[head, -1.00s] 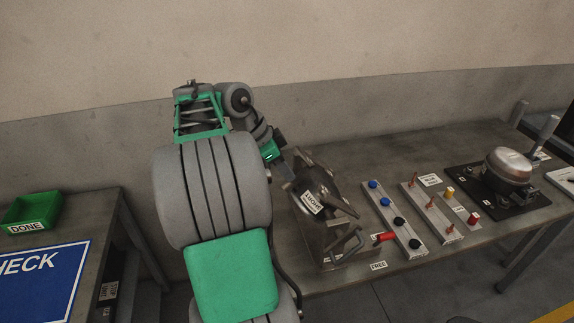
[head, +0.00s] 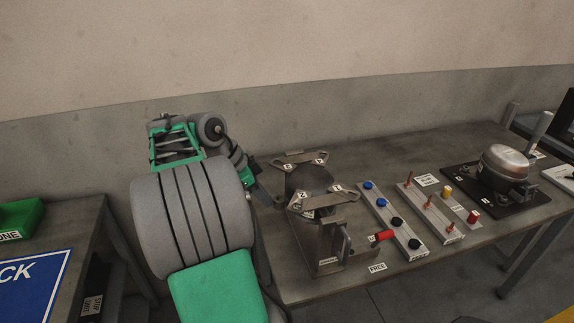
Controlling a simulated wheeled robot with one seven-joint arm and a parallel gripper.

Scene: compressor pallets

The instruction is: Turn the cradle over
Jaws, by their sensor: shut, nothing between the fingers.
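The cradle (head: 318,262) stands at the front left of the workbench, a grey metal frame with upright side plates. A dark compressor (head: 312,180) sits in it, with two metal foot plates (head: 325,200) bearing small labels facing up. A red-handled part (head: 383,236) sticks out at the cradle's right side. My gripper (head: 276,200) is shut at the cradle's left side, close to the compressor. I cannot tell whether it touches; my arm hides part of that side.
To the right lie a rail with blue and black knobs (head: 394,220), a rail with copper-coloured pins (head: 430,213), and another compressor (head: 505,165) on a black plate. A FREE label (head: 377,267) lies at the bench's front edge. A green bin (head: 22,215) stands on the left table.

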